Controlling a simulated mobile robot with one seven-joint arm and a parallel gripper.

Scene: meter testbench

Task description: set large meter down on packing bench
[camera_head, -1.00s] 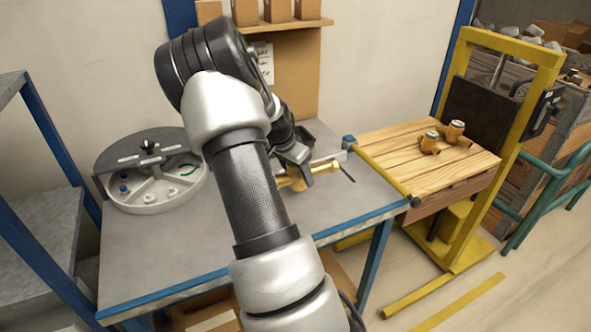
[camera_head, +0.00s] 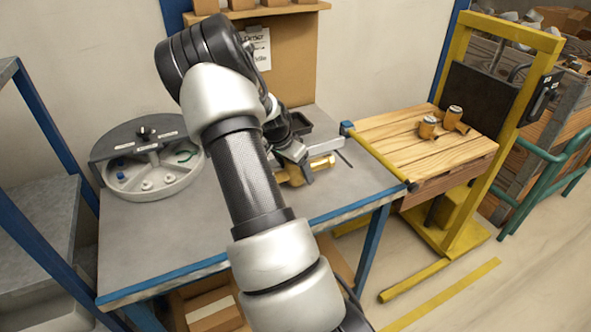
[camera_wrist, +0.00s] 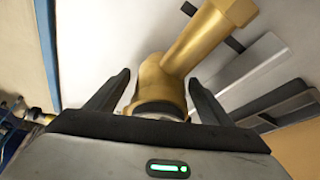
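The large meter (camera_head: 308,170) is a brass body with a long pipe end pointing right. It is over the right part of the grey packing bench (camera_head: 165,240), close to the top; I cannot tell whether it touches. My gripper (camera_head: 292,160) is at the meter from above, partly hidden by my arm in the head view. In the wrist view the two dark fingers (camera_wrist: 160,85) stand on either side of the meter's round body (camera_wrist: 160,82), and its pipe runs to the upper right.
A round grey test unit (camera_head: 150,160) stands on the bench's left. A black tray (camera_head: 298,124) is at the back. A wooden pallet (camera_head: 390,135) on a yellow lift (camera_head: 462,180) bears two smaller brass meters (camera_head: 440,122). The bench front is clear.

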